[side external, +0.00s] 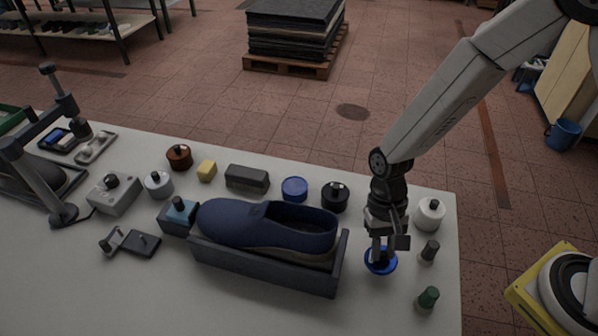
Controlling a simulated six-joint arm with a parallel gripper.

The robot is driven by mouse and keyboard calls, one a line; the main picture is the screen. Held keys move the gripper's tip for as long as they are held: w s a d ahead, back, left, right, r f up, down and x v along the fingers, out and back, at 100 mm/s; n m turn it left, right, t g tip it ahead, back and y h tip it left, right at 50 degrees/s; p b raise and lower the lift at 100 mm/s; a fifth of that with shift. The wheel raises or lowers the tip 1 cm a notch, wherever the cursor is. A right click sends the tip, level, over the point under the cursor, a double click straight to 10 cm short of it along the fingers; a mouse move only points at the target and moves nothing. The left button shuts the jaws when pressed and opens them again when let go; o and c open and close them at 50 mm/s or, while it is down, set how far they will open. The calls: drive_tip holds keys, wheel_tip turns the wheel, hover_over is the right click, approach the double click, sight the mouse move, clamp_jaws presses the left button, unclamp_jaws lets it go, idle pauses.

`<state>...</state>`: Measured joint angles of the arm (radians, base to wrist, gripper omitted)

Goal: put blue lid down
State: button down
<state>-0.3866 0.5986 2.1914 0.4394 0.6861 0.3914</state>
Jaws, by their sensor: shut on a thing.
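The blue lid (373,269) is a round, bright blue disc at the right part of the table, to the right of the grey shoe tray. My gripper (381,250) points down over it and is shut on it. The fingers and wrist hide the lid's middle. I cannot tell whether the lid touches the table top or is just above it.
A navy shoe (265,222) lies in a dark grey tray (262,266) left of my gripper. A round blue container (294,189), a black pot (334,196), a white pot (429,213), a grey-brown bottle (429,252) and a green-topped bottle (427,299) stand around. The table (90,285) is bare at front left.

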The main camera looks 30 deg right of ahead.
drive_tip(key=shift+f, duration=1.45)
drive_tip(key=shift+f, duration=0.15)
drive_tip(key=c, duration=0.6)
unclamp_jaws()
drive_tip(key=shift+o, duration=0.2)
drive_tip(key=v, duration=1.2)
drive_tip(key=shift+d, duration=0.1)
